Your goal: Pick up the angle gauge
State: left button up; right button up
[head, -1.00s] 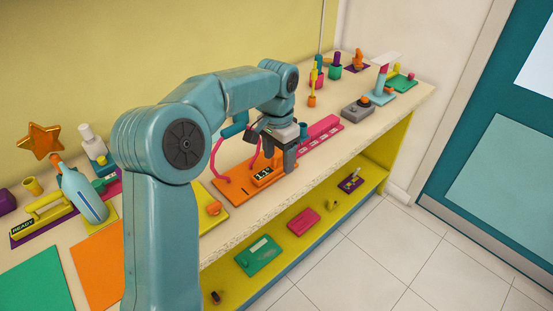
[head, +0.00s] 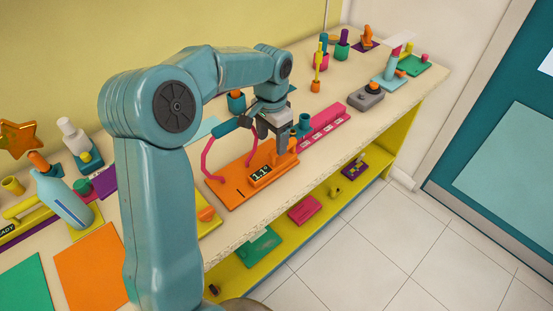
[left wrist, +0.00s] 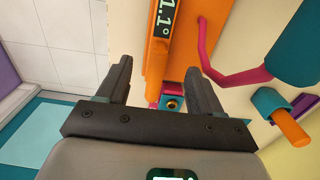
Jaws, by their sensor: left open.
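The angle gauge (head: 261,172) is an orange block with a dark display reading 1.1°. It sits on a flat orange plate (head: 226,191) on the shelf top. My left gripper (head: 275,147) is open, its fingers pointing down beside the display end, over the orange piece. In the left wrist view, the gauge (left wrist: 161,22) shows at top centre, between the two open fingers (left wrist: 160,68) in the picture, with nothing gripped. I cannot tell whether the fingers touch it. My right gripper is not in view.
A pink curved rod (head: 207,157) rises at the plate's left. A teal cup (head: 304,122) and a long pink block (head: 326,121) stand close on the right. A grey box with an orange knob (head: 366,97) is further right. Lower shelves hold small items.

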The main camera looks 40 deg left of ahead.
aim_at(274, 165)
pick_arm(q)
notch_tip(274, 165, down, 4)
jog(key=shift+s, duration=0.15)
jog(key=f, duration=0.2)
jog(key=f+p, duration=0.1)
jog(key=f, duration=0.2)
jog(key=shift+w+f, duration=0.3)
jog(key=shift+w, duration=0.05)
jog(key=shift+s+r, duration=0.1)
jog(key=shift+s, duration=0.05)
jog(key=c, duration=0.4)
grip_shut()
